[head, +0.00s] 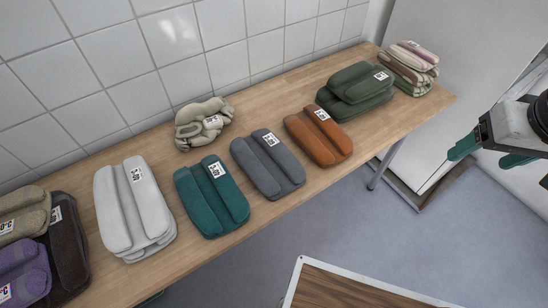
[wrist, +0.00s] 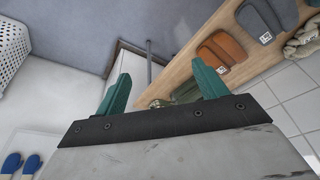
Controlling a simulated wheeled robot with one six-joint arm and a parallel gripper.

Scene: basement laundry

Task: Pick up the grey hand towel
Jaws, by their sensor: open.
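The grey hand towel (head: 267,165) is dark grey, folded, with a white label at its upper right. It lies on the wooden table between a teal towel (head: 211,196) and an orange towel (head: 318,136). In the wrist view the grey towel (wrist: 260,18) shows at the top right, partly cut off by the frame. My gripper (head: 486,152) is at the right edge of the head view, off the table's right end and well apart from the grey towel. Its teal fingers (wrist: 161,70) are spread, with nothing between them.
A pale stack (head: 120,213) and purple and brown towels (head: 25,270) lie left. A beige bundle (head: 202,122) sits behind. Green towels (head: 352,92) and a striped stack (head: 410,68) lie right. A tiled wall backs the table; a wooden-topped surface (head: 350,290) stands in front.

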